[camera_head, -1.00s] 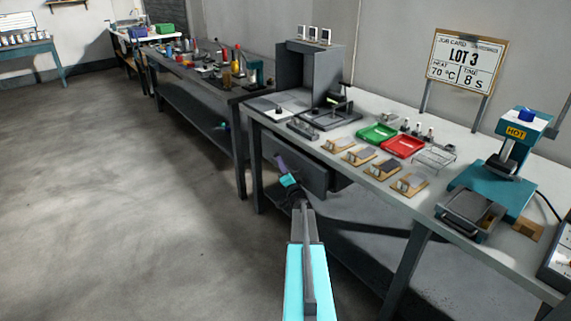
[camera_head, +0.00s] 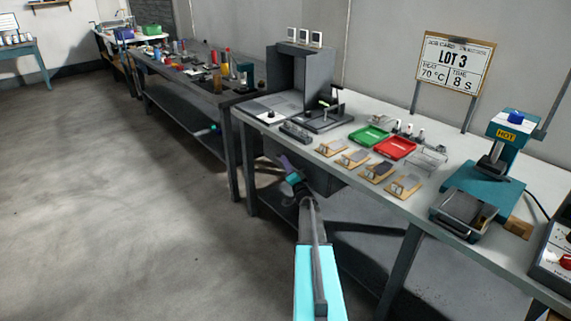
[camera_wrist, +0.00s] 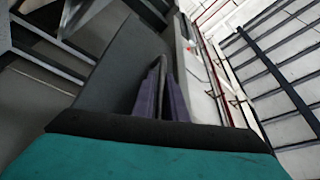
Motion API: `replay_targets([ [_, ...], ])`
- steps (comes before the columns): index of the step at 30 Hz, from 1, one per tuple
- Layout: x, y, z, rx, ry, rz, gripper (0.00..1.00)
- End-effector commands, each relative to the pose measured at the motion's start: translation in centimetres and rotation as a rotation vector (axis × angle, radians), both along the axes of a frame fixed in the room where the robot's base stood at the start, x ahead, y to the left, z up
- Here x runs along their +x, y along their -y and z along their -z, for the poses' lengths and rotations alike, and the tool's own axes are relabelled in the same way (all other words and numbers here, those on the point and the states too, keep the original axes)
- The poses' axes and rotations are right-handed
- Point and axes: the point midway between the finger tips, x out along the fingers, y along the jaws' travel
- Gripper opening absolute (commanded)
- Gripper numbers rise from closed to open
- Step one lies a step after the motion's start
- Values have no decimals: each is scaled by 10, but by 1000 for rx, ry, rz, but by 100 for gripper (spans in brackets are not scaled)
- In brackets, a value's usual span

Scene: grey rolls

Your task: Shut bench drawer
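The bench drawer (camera_head: 319,178) has a dark grey front and sits under the near edge of the white-topped bench (camera_head: 330,137). It looks nearly flush with the bench; any small gap is hard to judge. My gripper (camera_head: 284,161) is at the drawer front, its purple fingers pointing toward it.
On the bench top stand a green tray (camera_head: 369,136), a red tray (camera_head: 395,148), several wooden fixtures and a teal press (camera_head: 485,185). A bench leg (camera_head: 400,272) and a low shelf are near my arm. The floor (camera_head: 120,220) to the left is clear.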

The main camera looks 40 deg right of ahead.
Motion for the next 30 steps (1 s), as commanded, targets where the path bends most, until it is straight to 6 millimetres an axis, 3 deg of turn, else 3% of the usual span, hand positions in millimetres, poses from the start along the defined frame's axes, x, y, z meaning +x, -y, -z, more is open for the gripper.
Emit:
replay_targets([
  [1, -5, 8, 0, 5, 1, 13, 17],
  [14, -7, 1, 2, 4, -2, 8, 17],
  [30, -54, -25, 13, 1, -2, 0, 17],
])
